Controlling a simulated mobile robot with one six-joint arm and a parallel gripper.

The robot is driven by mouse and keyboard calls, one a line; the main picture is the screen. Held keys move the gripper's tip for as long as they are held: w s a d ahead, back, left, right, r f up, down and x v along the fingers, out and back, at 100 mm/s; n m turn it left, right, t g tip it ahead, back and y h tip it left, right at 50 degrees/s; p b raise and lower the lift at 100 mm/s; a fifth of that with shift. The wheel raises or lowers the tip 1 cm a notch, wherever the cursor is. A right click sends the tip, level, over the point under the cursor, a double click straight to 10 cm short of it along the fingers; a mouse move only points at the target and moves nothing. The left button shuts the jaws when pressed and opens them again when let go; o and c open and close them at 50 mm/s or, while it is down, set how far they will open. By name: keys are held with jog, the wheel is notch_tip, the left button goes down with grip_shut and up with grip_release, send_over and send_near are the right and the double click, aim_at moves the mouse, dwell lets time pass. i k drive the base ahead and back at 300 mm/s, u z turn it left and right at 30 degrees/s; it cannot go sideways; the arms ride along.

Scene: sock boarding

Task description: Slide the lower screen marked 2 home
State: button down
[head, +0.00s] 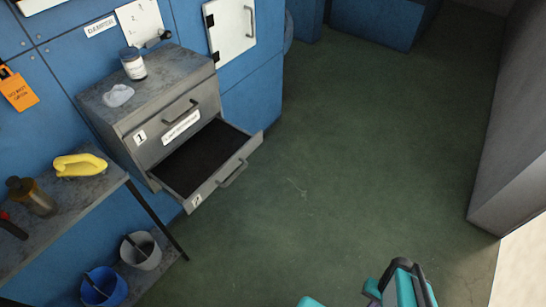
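The lower screen marked 2 (198,199) is a grey drawer-like tray with a dark inside. It stands pulled well out of the grey cabinet (120,118), towards the lower right. A bar handle (233,174) is on its front, and nothing holds it. The upper screen marked 1 (155,132) sits shut in the cabinet above it, with its own handle and a white label. Teal and dark parts, which look like my arm, show at the bottom edge. My gripper's fingers do not show.
A jar (133,64) and a pale lump (119,95) lie on the cabinet top. At left, a shelf (85,207) bears a yellow object (80,165) and a brown bottle (33,197). Buckets (141,251) stand below. Green floor (340,160) is clear before the screen.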

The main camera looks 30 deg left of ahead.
aim_at(193, 169)
jog(key=z, duration=0.05)
jog(key=k, duration=0.75)
jog(key=u, duration=2.75)
jog(key=i, duration=0.5)
jog(key=z, duration=0.35)
